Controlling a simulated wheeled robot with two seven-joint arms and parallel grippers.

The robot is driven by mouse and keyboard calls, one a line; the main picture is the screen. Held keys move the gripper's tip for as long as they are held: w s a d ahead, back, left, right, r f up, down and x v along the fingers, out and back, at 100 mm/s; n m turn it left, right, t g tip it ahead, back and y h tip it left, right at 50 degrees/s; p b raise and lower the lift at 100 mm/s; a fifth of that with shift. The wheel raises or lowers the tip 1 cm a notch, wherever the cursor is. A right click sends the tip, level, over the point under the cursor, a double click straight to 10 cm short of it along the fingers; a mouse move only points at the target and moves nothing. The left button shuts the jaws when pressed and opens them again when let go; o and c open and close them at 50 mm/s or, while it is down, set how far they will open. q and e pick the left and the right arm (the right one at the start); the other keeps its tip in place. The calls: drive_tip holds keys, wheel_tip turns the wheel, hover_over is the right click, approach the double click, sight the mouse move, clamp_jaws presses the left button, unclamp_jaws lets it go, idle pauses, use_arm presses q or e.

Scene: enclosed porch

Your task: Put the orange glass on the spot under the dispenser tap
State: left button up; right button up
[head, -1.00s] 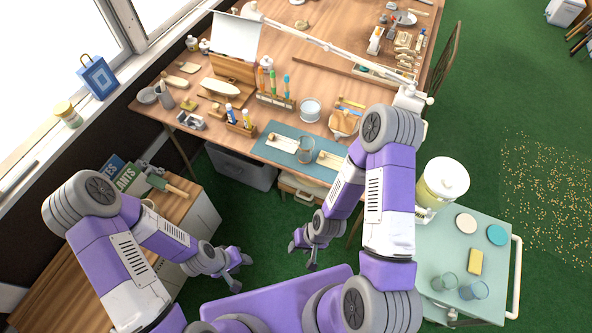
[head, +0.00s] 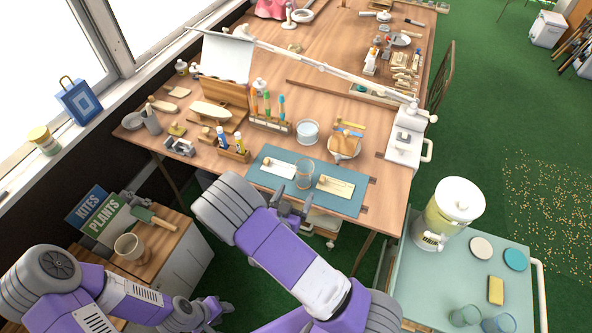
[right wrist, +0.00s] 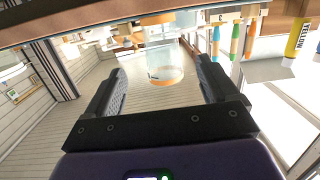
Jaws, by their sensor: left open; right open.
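A clear glass (head: 304,174) stands on the teal mat (head: 345,200) at the table's front edge; its orange tint shows in the right wrist view (right wrist: 165,66). My right gripper (head: 290,208) is open and empty, just in front of the mat's near edge; in the right wrist view the glass appears beyond and between its fingers, not gripped. The dispenser (head: 447,215), with a white lid and pale yellow contents, stands on the green cart (head: 430,290). Its tap and the spot beneath are too small to make out clearly. My left gripper (head: 215,312) is open and empty, low at left.
The cart also holds two glasses (head: 465,316), a cream disc (head: 480,248), a teal disc (head: 515,259) and a yellow sponge (head: 496,290).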

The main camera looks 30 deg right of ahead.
sight(301, 177)
drive_tip(key=shift+w+d+r+m+h, duration=0.1)
drive_tip(key=shift+w+r+m+h, duration=0.2)
drive_tip(key=shift+r, duration=0.25)
drive_tip(key=shift+w+r+m+h, duration=0.1)
drive_tip(key=shift+w+r+h, duration=0.1)
drive_tip(key=shift+r+h, duration=0.3)
drive_tip(key=x, duration=0.3)
drive_tip(key=b+x, duration=0.1)
drive_tip(key=x, duration=0.2)
drive_tip(key=shift+w+d+f, duration=0.1)
drive_tip(key=shift+f, duration=0.15)
drive_tip(key=shift+w+d, duration=0.2)
drive_tip(key=shift+c, duration=0.3)
